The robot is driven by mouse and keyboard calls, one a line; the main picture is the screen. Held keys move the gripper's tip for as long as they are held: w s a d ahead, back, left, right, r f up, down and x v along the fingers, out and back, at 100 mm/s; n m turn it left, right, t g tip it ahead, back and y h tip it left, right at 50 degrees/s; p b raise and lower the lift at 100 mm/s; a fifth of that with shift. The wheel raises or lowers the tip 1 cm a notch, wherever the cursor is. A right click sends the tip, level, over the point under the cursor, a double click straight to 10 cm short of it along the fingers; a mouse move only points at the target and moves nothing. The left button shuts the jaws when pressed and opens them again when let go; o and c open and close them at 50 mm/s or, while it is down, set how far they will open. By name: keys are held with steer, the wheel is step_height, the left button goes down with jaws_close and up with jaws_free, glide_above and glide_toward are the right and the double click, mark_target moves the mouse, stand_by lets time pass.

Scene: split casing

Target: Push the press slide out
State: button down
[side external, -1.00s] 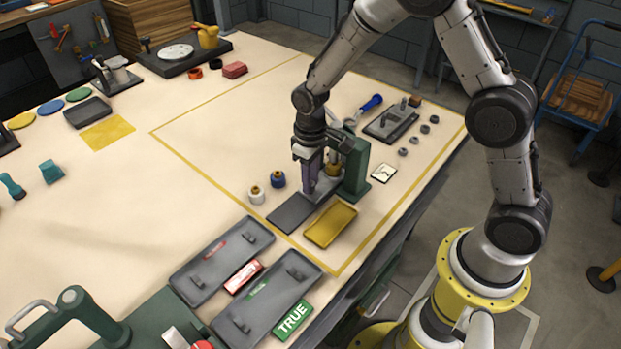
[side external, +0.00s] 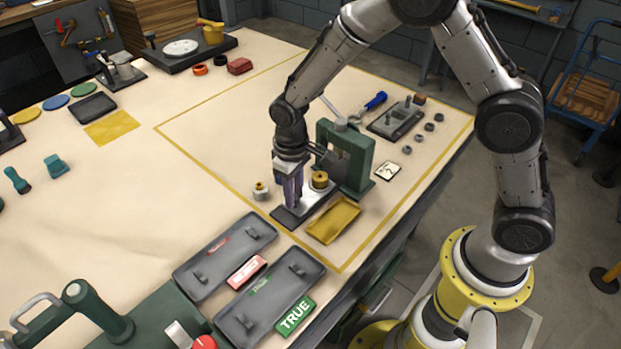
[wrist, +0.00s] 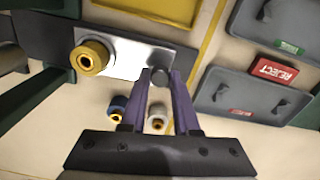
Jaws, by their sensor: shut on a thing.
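The press slide is a silver plate (wrist: 130,62) on a dark rail. It also shows in the side view (side external: 321,194), drawn out in front of the green press (side external: 347,160). A brass-coloured round part (wrist: 91,57) sits on the slide, clear of the press frame; it also shows in the side view (side external: 320,179). My gripper (wrist: 165,74) is shut on the slide's dark grey knob (wrist: 163,72) at the plate's outer end. In the side view, my gripper (side external: 293,203) points down over the dark rail (side external: 287,217), and its fingers hide the knob.
A yellow tray (side external: 333,221) lies beside the rail. A white-and-brass part (side external: 260,191) stands left of my gripper, and a blue-and-brass part (wrist: 118,106) shows in the wrist view. Two grey trays with REJECT (wrist: 272,70) and TRUE (side external: 296,316) labels lie nearby.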

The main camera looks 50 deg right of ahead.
steer(key=a, duration=0.4)
steer(key=shift+a, duration=0.4)
steer(key=shift+w, duration=0.1)
steer(key=c, duration=0.6)
jaws_free()
steer(key=shift+c, duration=0.2)
steer(key=shift+r, duration=0.1)
step_height(320, 180, up, 14)
